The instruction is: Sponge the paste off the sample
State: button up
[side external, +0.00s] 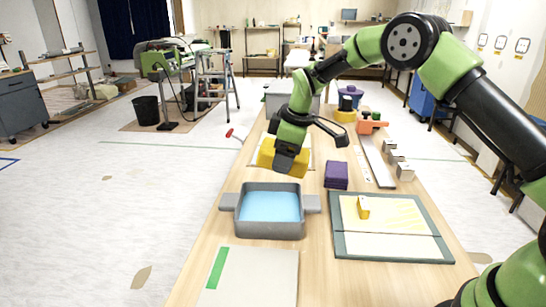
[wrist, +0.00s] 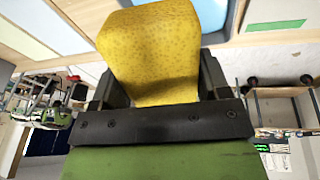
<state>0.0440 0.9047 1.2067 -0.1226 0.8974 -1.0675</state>
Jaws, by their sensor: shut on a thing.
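My gripper (side external: 286,160) is shut on a yellow sponge (side external: 268,158) and holds it above the table, just behind the grey basin. In the wrist view the speckled sponge (wrist: 152,50) fills the space between the jaws (wrist: 155,95). The grey basin (side external: 270,232) with side handles holds light blue water (side external: 270,206). To its right, a pale sheet (side external: 385,245) lies on a green-edged board (side external: 338,246). Pale yellow diagonal streaks (side external: 402,212), which look like paste, cover its far part. A small yellow block (side external: 363,207) stands on the streaked part.
A purple block (side external: 336,175) stands behind the board. A pale sheet with a green strip (side external: 216,267) lies at the front left. A long light bar (side external: 376,163), several small metal blocks (side external: 404,172) and an orange tool (side external: 371,124) line the right side.

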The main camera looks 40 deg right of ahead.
jog(key=s+d+f+g, duration=0.1)
jog(key=s+d, duration=0.7)
jog(key=d, duration=0.4)
jog(key=s+d+f+m+g, duration=0.1)
jog(key=s+d+f+g, duration=0.1)
jog(key=s+d, duration=0.6)
jog(key=d, duration=0.4)
jog(key=shift+d+h, duration=0.3)
jog(key=shift+h, duration=0.1)
jog(key=shift+f, duration=3.25)
